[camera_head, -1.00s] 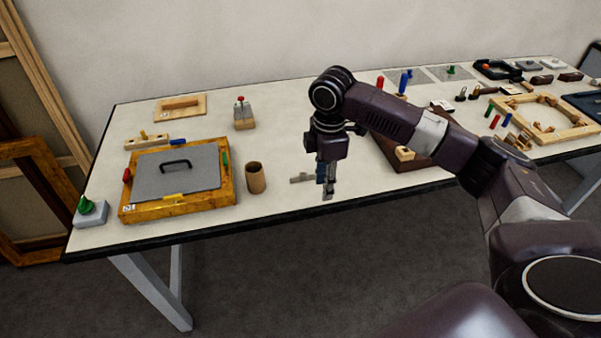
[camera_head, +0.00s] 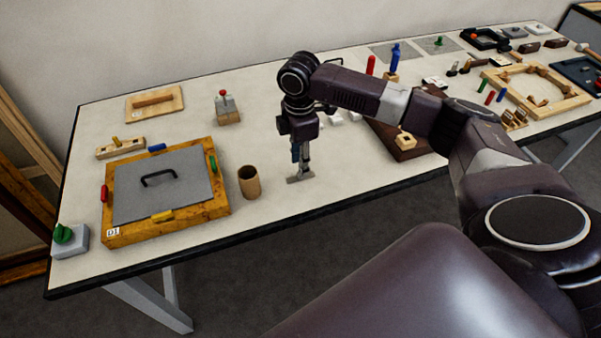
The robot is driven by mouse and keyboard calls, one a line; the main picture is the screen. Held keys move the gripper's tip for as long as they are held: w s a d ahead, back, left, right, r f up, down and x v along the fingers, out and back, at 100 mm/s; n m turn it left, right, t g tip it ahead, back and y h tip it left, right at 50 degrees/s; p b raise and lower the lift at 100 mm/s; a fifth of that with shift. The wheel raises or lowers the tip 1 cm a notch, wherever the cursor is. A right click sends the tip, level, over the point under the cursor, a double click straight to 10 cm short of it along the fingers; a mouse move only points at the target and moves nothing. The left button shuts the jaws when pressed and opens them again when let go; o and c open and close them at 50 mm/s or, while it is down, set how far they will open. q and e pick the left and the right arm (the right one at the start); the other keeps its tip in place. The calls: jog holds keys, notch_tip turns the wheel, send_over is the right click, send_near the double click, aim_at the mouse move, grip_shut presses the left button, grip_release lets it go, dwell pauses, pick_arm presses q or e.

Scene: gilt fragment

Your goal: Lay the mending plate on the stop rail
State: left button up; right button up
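A small flat grey metal piece (camera_head: 292,181), which looks like the mending plate, lies on the table right of the brown cup. My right gripper (camera_head: 301,168) points down over it, with its fingertips at or just above it. The fingers hide part of the piece, and I cannot tell whether they are open or shut on it. A wooden rail (camera_head: 128,150) with a yellow peg lies at the left behind the framed panel; it may be the stop rail, but I cannot tell surely. My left gripper is not in view.
A wooden frame (camera_head: 222,205) with a grey handled panel (camera_head: 185,188) lies at the left, with the cup (camera_head: 249,184) beside it. A red-knobbed block (camera_head: 228,117) stands behind. A dark board (camera_head: 385,141) lies right of my gripper. The front edge is near.

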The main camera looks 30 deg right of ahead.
notch_tip(320, 180, down, 3)
jog(key=shift+w+r, duration=0.1)
jog(key=shift+w, duration=0.05)
jog(key=shift+w+f+p, duration=0.1)
jog(key=shift+f+p, duration=0.2)
jog(key=shift+f, duration=0.1)
jog(key=c, duration=0.8)
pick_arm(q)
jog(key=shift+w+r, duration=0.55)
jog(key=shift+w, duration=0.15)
pick_arm(e)
grip_shut()
